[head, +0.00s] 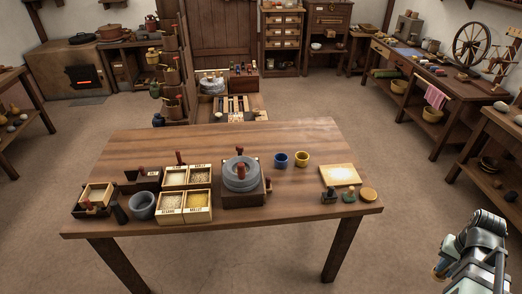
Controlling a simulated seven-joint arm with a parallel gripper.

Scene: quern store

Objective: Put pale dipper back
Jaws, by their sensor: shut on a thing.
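My gripper (446,266) is at the lower right, off the right front corner of the wooden table (285,220) and over the floor. It is shut on a small tan thing, seemingly the pale dipper (438,273), of which only a bit shows; my arm hides the rest. I cannot tell which holder is the dipper's place.
A grey stone quern (241,172) stands mid-table. The table's front strip is clear. A side bench (490,130) stands at right.

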